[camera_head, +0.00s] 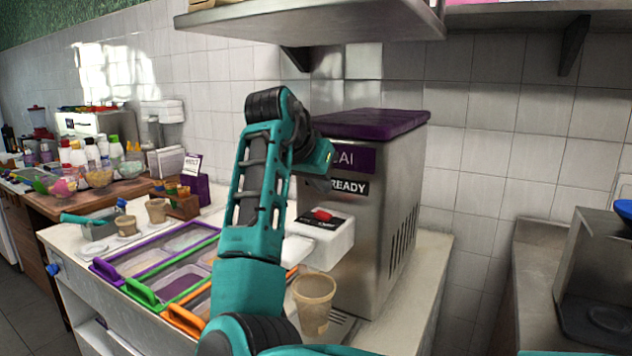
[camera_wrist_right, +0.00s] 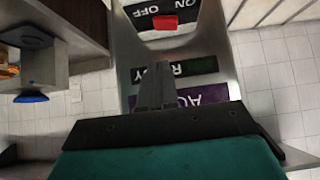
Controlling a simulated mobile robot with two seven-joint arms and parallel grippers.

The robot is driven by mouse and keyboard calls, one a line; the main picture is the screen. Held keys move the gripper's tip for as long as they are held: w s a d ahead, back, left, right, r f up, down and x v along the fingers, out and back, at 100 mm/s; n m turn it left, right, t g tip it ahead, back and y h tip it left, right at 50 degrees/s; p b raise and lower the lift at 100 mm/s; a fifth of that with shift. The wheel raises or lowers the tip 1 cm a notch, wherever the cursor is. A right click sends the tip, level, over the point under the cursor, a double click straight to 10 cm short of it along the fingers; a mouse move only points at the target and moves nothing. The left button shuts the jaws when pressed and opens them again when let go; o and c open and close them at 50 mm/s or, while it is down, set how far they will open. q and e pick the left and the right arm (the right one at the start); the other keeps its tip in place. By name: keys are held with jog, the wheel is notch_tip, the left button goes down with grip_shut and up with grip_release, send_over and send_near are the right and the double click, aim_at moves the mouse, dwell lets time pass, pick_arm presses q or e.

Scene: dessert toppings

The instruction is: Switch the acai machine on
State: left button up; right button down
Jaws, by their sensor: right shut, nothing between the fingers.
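The acai machine (camera_head: 380,170) is a steel box with a purple lid, an ACAI label and a READY strip. Its red switch (camera_head: 321,215) sits on a dark panel on the white front block. In the right wrist view the red switch (camera_wrist_right: 165,24) lies by the ON and OFF lettering, upside down. My right gripper (camera_wrist_right: 155,85) is shut and empty, in front of the READY strip and apart from the switch. In the head view the right gripper (camera_head: 317,178) is before the label, its fingertips hard to make out. My left gripper is not in view.
A cup (camera_head: 315,298) stands below the machine's front. Topping bins with purple, green and orange handles (camera_head: 185,320) lie left of it. A shelf (camera_head: 320,24) hangs above. Cups and a napkin holder (camera_head: 195,189) stand at the counter's back left.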

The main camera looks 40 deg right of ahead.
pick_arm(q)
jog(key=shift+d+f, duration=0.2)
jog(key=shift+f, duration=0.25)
pick_arm(e)
jog(key=s+v, duration=0.1)
jog(key=v, duration=0.7)
jog(key=shift+r, duration=0.25)
jog(key=shift+a, duration=0.1)
